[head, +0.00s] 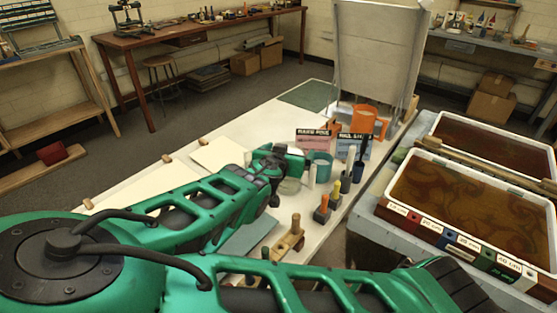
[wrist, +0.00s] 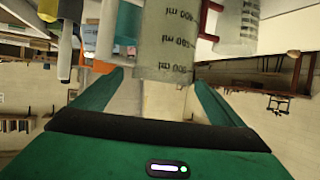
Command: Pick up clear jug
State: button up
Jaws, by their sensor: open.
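A clear, greyish jug (wrist: 165,45) with dark ml markings is at the top middle of the wrist view, upside down in the picture. My gripper (wrist: 160,88) is open, with one green finger on each side below the jug's marked end. I cannot tell whether they touch it. A second clear marked vessel (wrist: 238,28) stands to its right, and a red handle shows between the two; I cannot tell whose it is. In the head view my gripper (head: 280,168) is over the white table, with a clear round vessel (head: 290,186) partly hidden beside it.
On the white table (head: 150,173), a teal pot (head: 320,165), an orange container (head: 362,120) and small-handled tools (head: 322,208) stand right of my gripper. Signs (head: 315,140) stand behind. Marbling trays (head: 470,205) are at the right. The table's left part holds pale sheets.

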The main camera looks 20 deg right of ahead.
aim_at(293, 147)
jog(key=shift+x, duration=3.1)
jog(key=shift+a+f, duration=0.15)
jog(key=shift+a, duration=0.05)
jog(key=shift+c, duration=0.3)
jog(key=c, duration=2.1)
jog(key=shift+s+r, duration=0.1)
jog(key=shift+r, duration=0.1)
